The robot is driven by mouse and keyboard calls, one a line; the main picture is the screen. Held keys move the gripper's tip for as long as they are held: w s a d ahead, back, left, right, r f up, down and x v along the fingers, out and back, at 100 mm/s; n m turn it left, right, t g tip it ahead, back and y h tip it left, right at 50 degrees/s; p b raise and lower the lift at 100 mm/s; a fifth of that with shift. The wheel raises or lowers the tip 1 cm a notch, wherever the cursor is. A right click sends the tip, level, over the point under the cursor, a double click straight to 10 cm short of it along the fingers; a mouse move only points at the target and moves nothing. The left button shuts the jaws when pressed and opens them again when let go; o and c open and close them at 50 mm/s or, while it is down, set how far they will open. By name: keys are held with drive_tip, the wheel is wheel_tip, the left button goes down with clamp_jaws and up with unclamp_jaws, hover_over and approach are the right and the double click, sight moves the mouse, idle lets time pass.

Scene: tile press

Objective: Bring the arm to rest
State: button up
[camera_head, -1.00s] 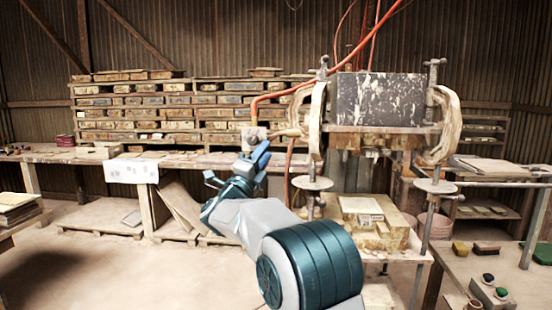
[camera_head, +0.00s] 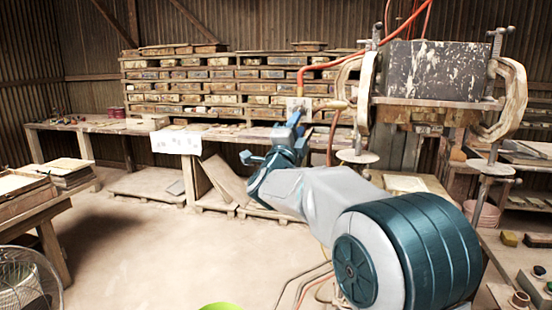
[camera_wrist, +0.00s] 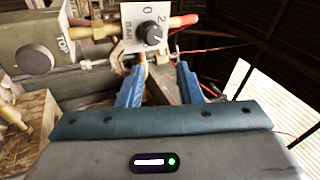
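My gripper (camera_head: 270,142) is open, with its two blue fingers spread apart; it shows in the wrist view (camera_wrist: 161,70) with nothing held between them. My arm is stretched forward across the head view. A pale plate with a black pressure knob (camera_wrist: 151,33), marked 0, 2 and BAR, is just beyond the fingers in the wrist view. Whether a finger touches it or its pipe is hard to tell. In the head view the plate (camera_head: 298,103) is just above the fingers. The tile press (camera_head: 440,72) is right of my gripper.
Brass pipework and a grey box marked TOP (camera_wrist: 38,55) are near the fingers. A workbench (camera_head: 105,124) and a rack of boxes (camera_head: 215,75) stand behind. A table (camera_head: 45,205) and fan (camera_head: 25,282) are at left. The floor (camera_head: 150,245) between is mostly clear.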

drive_tip(key=s+f+n+g+y, duration=0.8)
drive_tip(key=s+f+n+y, duration=0.4)
drive_tip(key=f+n, duration=0.35)
drive_tip(key=s+d+f+n+g+h, duration=0.1)
drive_tip(key=s+d+f+n+g, duration=0.1)
drive_tip(key=s+f, duration=0.3)
drive_tip(key=s+d+f+n+g+h, duration=0.1)
drive_tip(key=s+d+f+g, duration=0.2)
drive_tip(key=s, duration=1)
drive_tip(key=s+d+f+n+g+h, duration=0.1)
drive_tip(key=s+d+f+n+g, duration=0.1)
drive_tip(key=s+f+g, duration=0.3)
drive_tip(key=s+d+f, duration=0.1)
drive_tip(key=s+f, duration=0.1)
drive_tip(key=s, duration=0.2)
drive_tip(key=shift+s+f+n, duration=0.2)
drive_tip(key=shift+s+n, duration=0.15)
drive_tip(key=shift+s, duration=0.05)
drive_tip(key=shift+d, duration=0.1)
